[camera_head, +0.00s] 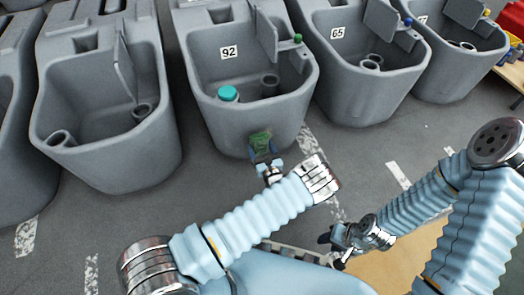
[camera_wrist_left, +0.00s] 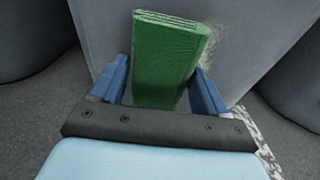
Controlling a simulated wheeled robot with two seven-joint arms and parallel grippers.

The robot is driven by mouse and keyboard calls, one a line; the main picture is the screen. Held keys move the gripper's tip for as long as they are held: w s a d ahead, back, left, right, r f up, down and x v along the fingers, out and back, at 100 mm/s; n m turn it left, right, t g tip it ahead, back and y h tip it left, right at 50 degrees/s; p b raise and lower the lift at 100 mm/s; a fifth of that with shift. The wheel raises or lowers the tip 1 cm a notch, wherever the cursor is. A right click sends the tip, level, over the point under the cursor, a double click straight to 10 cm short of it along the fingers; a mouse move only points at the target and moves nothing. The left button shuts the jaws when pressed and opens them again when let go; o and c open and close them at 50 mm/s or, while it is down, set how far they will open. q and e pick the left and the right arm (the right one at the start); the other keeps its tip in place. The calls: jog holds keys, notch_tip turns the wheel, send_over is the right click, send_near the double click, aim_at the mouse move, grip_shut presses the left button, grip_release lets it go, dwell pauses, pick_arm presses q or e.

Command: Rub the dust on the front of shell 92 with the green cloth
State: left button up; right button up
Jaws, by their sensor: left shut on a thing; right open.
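Shell 92 (camera_head: 245,116) is a grey open tank with a white "92" label on its upper wall, standing in the middle of the head view. My left gripper (camera_head: 263,150) is at its lower front, shut on the folded green cloth (camera_head: 260,141). In the left wrist view the cloth (camera_wrist_left: 168,60) stands upright between the blue fingers, its far end against or very close to the grey front wall; I cannot tell if they touch. A pale speckled patch, perhaps dust, shows beside the cloth on that wall. My right gripper (camera_head: 334,240) is open and empty, low at right of centre.
Shell 65 (camera_head: 365,95) stands close to the right, with another grey tank (camera_head: 452,70) beyond it. An unlabelled grey tank (camera_head: 115,155) stands to the left. A teal cap (camera_head: 228,93) sits inside shell 92. The dark floor with worn white stripes is clear in front.

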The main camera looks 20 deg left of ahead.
pick_arm(q)
jog(key=shift+w+a+r, duration=0.1)
jog(key=shift+w+a, duration=0.3)
jog(key=shift+w, duration=0.2)
dwell(0.6)
